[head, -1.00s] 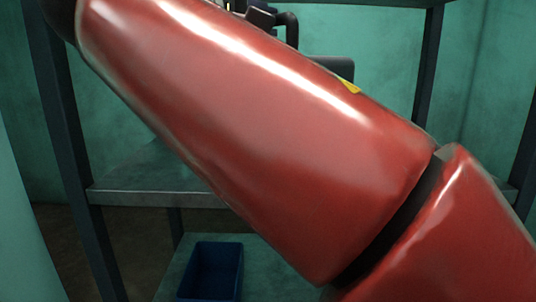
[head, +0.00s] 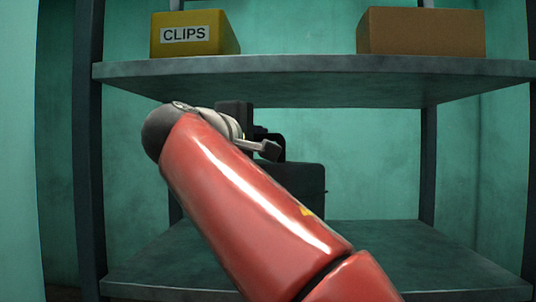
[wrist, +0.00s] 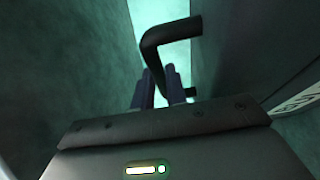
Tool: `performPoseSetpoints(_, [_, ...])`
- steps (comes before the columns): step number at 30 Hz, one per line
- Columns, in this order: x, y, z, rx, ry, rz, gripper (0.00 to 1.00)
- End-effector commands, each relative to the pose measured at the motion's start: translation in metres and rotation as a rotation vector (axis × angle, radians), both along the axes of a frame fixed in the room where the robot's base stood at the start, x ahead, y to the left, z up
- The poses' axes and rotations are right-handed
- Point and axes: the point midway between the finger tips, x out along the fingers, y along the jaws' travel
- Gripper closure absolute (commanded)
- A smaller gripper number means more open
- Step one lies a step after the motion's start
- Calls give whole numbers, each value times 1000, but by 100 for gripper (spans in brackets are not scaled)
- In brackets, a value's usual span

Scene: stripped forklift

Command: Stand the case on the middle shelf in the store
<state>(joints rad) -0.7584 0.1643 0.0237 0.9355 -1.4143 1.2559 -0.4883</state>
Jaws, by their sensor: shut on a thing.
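The dark case (head: 300,190) shows in the head view behind my red arm, upright over the middle shelf (head: 400,250). Its left part and base are partly hidden, and I cannot tell whether it touches the shelf. My gripper (head: 266,149) is at the top of the case, shut on its black handle. In the wrist view the fingers of my gripper (wrist: 160,90) reach to the bent handle (wrist: 152,50). A dark face of the case (wrist: 265,65) with a white label fills the right side there.
The upper shelf (head: 300,66) lies above the case and carries a yellow CLIPS box (head: 195,34) and a brown cardboard box (head: 425,32). Dark posts (head: 90,150) stand at the sides. The right part of the middle shelf is clear.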

Motion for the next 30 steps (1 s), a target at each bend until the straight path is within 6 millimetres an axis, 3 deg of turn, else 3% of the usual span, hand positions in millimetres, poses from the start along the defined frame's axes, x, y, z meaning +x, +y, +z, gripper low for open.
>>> performPoseSetpoints(5, [22,-12,3,1,-5,-2,100])
performPoseSetpoints(16, [38,-20,3,1,-5,-1,100])
performPoseSetpoints(30, [37,-19,-32,0,-4,1,100])
